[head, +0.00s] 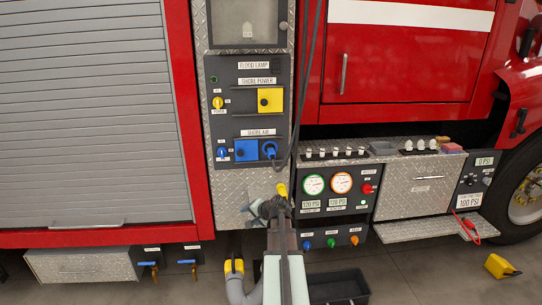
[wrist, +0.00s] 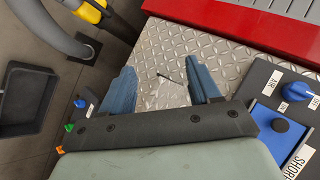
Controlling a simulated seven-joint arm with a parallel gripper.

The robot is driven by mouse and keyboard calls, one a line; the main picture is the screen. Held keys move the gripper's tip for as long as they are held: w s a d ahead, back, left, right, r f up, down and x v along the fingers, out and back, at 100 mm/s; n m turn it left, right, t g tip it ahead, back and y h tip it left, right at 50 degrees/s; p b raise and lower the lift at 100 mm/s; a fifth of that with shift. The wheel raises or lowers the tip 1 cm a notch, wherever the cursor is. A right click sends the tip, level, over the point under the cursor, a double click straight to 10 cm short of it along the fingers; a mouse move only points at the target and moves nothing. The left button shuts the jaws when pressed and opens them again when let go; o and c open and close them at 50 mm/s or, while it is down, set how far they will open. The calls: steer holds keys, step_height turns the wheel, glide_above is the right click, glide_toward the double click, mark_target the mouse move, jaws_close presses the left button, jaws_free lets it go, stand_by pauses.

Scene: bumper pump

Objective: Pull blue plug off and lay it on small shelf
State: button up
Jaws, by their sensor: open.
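The blue plug (head: 269,150) sits at the right end of the SHORE AIR row on the dark panel, with a dark cable by it. Left of it is a blue square cover (head: 246,150) with a dark knob; that cover also shows in the wrist view (wrist: 284,132). The plug itself is not visible in the wrist view. My gripper (head: 273,207) is below the panel, in front of the diamond plate. In the wrist view my gripper (wrist: 163,88) has its fingers apart with nothing between them. A small diamond-plate shelf (head: 425,228) juts out low at the right; I cannot tell if it is the named one.
A yellow-ended cable (head: 281,189) hangs close to my gripper. A gauge panel (head: 335,190) stands right of it. A grey hose with a yellow collar (head: 234,266) and a black tray (head: 338,287) are low down. A yellow chock (head: 502,267) lies on the floor.

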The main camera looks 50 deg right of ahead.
steer(key=w+d+r+m+t+h, duration=0.1)
steer(key=w+d+r+m+t, duration=0.1)
steer(key=r, duration=0.3)
steer(key=w+d+r+m+t+h, duration=0.1)
steer(key=w+d+r+m, duration=0.1)
steer(key=d+r+m, duration=0.15)
steer(key=m+h, duration=0.9)
steer(key=m, duration=1.1)
glide_toward(271, 152)
steer(key=w+d, duration=0.1)
steer(key=w+f, duration=0.1)
steer(key=w+d, duration=0.1)
steer(key=shift+w+d+f, duration=0.25)
steer(key=shift+w+d, duration=0.05)
steer(key=shift+w, duration=0.1)
steer(key=shift+s+d+m, duration=0.3)
steer(key=shift+m, duration=1.35)
steer(key=shift+w+d, duration=0.1)
steer(key=shift+d, duration=0.05)
steer(key=shift+x, duration=4.4)
